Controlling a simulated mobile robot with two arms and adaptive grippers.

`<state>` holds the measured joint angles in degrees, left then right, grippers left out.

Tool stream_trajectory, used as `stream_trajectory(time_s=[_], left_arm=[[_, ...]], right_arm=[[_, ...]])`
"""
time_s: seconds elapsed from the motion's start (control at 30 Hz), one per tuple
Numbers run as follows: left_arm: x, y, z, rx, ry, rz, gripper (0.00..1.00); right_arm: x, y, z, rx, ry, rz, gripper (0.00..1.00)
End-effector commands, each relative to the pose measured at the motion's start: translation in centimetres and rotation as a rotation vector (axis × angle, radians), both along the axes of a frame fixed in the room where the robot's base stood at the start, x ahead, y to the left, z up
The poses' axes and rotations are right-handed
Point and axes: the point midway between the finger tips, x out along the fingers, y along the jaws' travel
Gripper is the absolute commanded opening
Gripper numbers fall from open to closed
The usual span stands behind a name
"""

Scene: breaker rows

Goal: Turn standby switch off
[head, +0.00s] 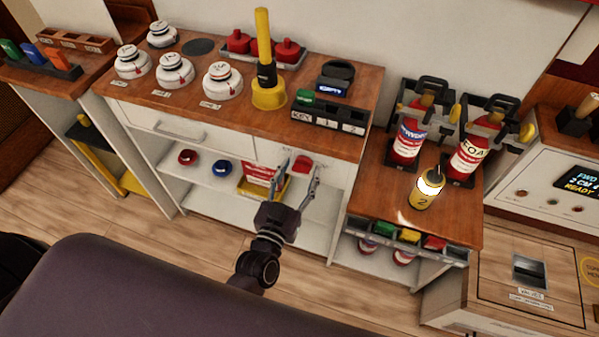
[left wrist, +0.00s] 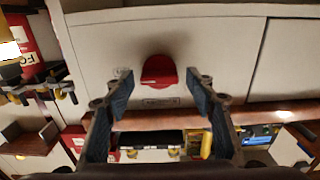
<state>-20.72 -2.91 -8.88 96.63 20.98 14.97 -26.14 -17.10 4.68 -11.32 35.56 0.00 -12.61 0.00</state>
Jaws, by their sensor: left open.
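A red knob or switch (head: 302,163) is on the white front panel of the counter, under the wooden top. In the left wrist view the red knob (left wrist: 158,71) is on the white panel, with a small label below it too blurred to read. My left gripper (head: 299,180) is open in front of the panel. In the left wrist view the fingers (left wrist: 158,88) are on either side of the red knob, with gaps, and nothing is between the pads. I cannot tell the switch's setting. My right gripper is not in view.
The counter (head: 325,140) bears white domed detectors, a yellow post (head: 265,60) and a black key holder (head: 328,117). A shelf below holds a red and a blue round item. To the right, a low table (head: 385,205) holds two extinguishers and a yellow canister (head: 428,190).

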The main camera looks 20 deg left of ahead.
Motion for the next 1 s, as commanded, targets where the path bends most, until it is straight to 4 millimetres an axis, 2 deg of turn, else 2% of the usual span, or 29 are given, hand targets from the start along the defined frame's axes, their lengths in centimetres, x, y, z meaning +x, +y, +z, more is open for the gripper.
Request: stream_trajectory(time_s=[0.13, 0.5, 0.77, 1.0], left_arm=[[-0.01, -0.01, 0.01, 0.000, 0.000, 0.000, 0.51], [-0.04, -0.02, -0.01, 0.000, 0.001, 0.000, 0.10], [-0.04, -0.01, 0.01, -0.023, 0.002, -0.001, 0.09], [-0.03, 0.02, 0.04, -0.138, 0.007, -0.001, 0.09]], right_arm=[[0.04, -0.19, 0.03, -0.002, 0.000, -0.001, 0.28], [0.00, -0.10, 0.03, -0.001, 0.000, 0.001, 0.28], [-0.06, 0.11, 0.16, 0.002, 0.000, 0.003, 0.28], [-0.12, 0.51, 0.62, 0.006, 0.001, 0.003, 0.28]])
